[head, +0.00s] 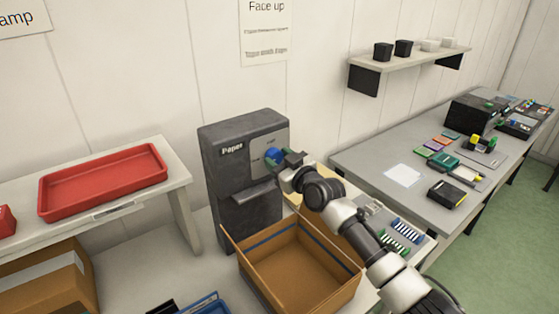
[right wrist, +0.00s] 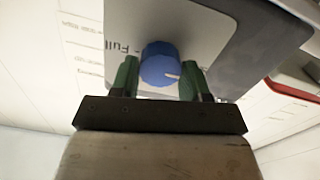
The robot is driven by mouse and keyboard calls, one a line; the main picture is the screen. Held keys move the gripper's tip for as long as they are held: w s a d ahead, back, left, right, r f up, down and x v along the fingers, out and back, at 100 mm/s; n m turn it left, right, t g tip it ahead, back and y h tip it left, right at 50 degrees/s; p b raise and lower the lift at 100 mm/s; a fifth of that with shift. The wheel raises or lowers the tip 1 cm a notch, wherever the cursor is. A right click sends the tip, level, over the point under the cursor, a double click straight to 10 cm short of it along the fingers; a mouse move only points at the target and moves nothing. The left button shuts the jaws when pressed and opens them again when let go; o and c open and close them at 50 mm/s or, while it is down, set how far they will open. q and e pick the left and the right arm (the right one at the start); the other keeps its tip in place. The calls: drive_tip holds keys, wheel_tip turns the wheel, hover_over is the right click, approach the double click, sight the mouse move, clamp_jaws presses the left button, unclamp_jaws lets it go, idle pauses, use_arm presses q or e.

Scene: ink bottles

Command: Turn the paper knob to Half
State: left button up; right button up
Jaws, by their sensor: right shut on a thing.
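The dark grey paper dispenser (head: 224,185) carries a "Paper" label and a light dial plate (head: 280,138) on its upper front. The blue paper knob (head: 272,154) sits on this plate. My right gripper (head: 281,160) is at the knob from the front right. In the right wrist view the green fingers of my right gripper (right wrist: 160,80) are shut on the blue knob (right wrist: 157,60), one on each side. A white pointer mark on the knob points to the lower right there. The word "Full" (right wrist: 120,47) shows upside down left of the knob. My left gripper is not in view.
An open cardboard box (head: 297,262) stands in front of the dispenser, below my right arm. A red tray (head: 105,182) lies on the bench at left. A grey table (head: 360,160) with several small items is at right. A wall shelf (head: 415,55) holds several small blocks.

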drive_tip(key=shift+m, duration=0.3)
drive_tip(key=m+b, duration=0.1)
drive_tip(key=m, duration=0.1)
drive_tip(key=shift+m, duration=0.3)
drive_tip(key=m+b, duration=0.1)
drive_tip(key=m, duration=0.3)
drive_tip(key=shift+m, duration=0.3)
drive_tip(key=m, duration=0.4)
drive_tip(key=shift+m+p, duration=0.3)
drive_tip(key=m+p, duration=0.1)
drive_tip(key=m, duration=0.4)
drive_tip(key=shift+f+m, duration=0.1)
drive_tip(key=shift+m, duration=0.2)
drive_tip(key=o, duration=0.9)
